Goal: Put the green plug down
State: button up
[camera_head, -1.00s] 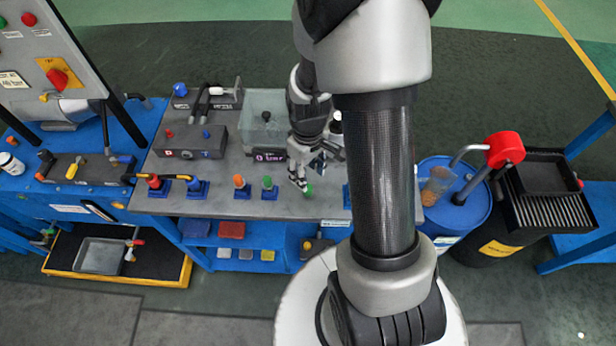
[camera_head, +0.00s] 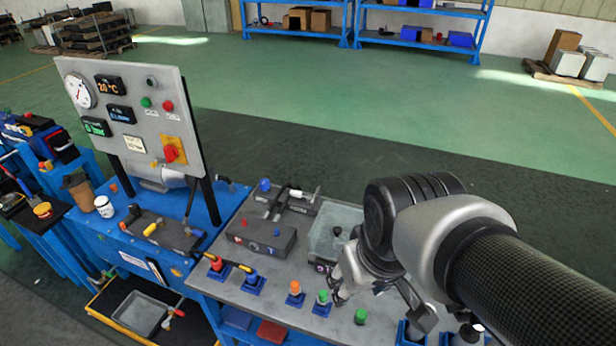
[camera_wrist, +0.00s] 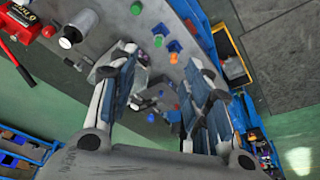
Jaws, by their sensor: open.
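A green plug (camera_head: 361,316) stands loose on the bare grey bench top near its front edge. Another green piece (camera_head: 323,297) sits in a blue base, left of the loose plug. My gripper (camera_head: 382,300) is open and empty, above the bench by the loose plug. In the wrist view the two fingers of my gripper (camera_wrist: 160,105) are spread wide. The loose green plug (camera_wrist: 136,8) shows there at the top edge, outside the fingers. The green piece in its base (camera_wrist: 158,41) is below it.
An orange piece (camera_head: 295,288), a blue one (camera_head: 252,277) and a red one (camera_head: 217,265) stand in blue bases along the front edge. A grey box (camera_head: 262,235) and a clear tank (camera_head: 338,218) stand behind. A gauge panel (camera_head: 130,115) rises at left.

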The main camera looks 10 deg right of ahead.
jog(key=shift+m+t, duration=0.4)
jog(key=shift+t, duration=0.1)
jog(key=s, duration=0.1)
jog(key=s+a+r, duration=0.1)
jog(key=s, duration=0.1)
jog(key=s+r, duration=0.1)
jog(key=shift+s+a+r, duration=0.25)
jog(key=shift+s+a, duration=0.1)
jog(key=shift+c, duration=0.2)
